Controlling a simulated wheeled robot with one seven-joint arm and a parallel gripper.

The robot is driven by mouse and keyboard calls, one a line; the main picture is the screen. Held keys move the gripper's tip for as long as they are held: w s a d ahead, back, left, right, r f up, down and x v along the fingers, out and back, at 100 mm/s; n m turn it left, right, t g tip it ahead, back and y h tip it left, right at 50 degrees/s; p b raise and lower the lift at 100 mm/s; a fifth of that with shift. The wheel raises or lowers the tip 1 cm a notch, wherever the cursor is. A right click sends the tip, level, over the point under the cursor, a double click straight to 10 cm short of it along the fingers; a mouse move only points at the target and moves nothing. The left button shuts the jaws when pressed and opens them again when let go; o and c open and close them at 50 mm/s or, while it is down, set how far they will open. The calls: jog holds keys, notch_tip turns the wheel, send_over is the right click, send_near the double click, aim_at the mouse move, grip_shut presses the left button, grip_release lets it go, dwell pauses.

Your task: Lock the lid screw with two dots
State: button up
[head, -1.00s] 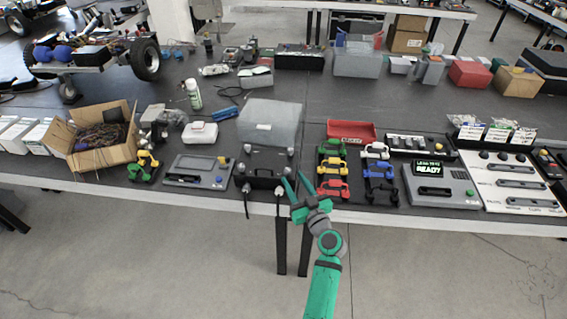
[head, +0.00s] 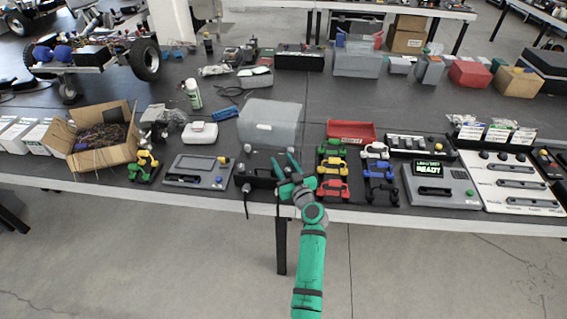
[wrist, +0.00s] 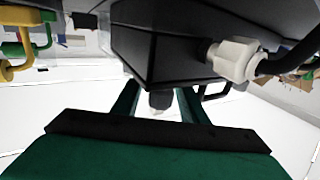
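The black box (head: 256,177) sits at the table's front edge in the head view. Its translucent lid (head: 270,122) stands raised behind it. Pale round knobs show near its corners, but dots on any screw are too small to make out. My gripper (head: 285,163) is at the box's front right corner and hides part of it. In the wrist view, the black box (wrist: 160,45) fills the top middle. The green fingers (wrist: 160,97) are apart and point towards it. A dark grey cylindrical part (wrist: 160,99) shows between them; I cannot tell whether they touch it.
A white cable gland (wrist: 232,58) with a black cable sticks out close to the fingers. Coloured clamp-like parts (head: 333,170) stand right of the box. A grey panel (head: 200,172) lies to its left. The floor before the table is clear.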

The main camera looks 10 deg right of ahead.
jog(key=shift+c, duration=0.6)
grip_shut()
jog(key=shift+d+m+h, duration=0.2)
jog(key=shift+m+h, duration=0.4)
jog(key=shift+h, duration=0.3)
jog(key=shift+d+m+h, duration=0.15)
jog(key=shift+m+h, duration=0.35)
jog(key=shift+h, duration=0.3)
jog(key=shift+d+m+h, duration=0.15)
jog(key=shift+m+h, duration=0.35)
jog(key=shift+h, duration=0.3)
jog(key=shift+d+m+h, duration=0.15)
jog(key=shift+m+h, duration=0.4)
jog(key=shift+h, duration=0.3)
jog(key=shift+d+m+h, duration=0.15)
jog(key=shift+m+h, duration=0.4)
jog(key=shift+h, duration=0.3)
jog(key=shift+s+d+m+g+h, duration=0.1)
jog(key=shift+d+m+g+h, duration=0.15)
jog(key=shift+m+g+h, duration=0.4)
jog(key=shift+s+d+m+g+h, duration=0.15)
jog(key=shift+d+m+g+h, duration=0.15)
jog(key=shift+m+h, duration=0.6)
jog(key=shift+s+d+m+g+h, duration=0.15)
jog(key=shift+m+g+h, duration=0.25)
jog(key=shift+h, duration=0.75)
jog(key=shift+o, duration=0.6)
grip_release()
jog(key=shift+w, duration=0.1)
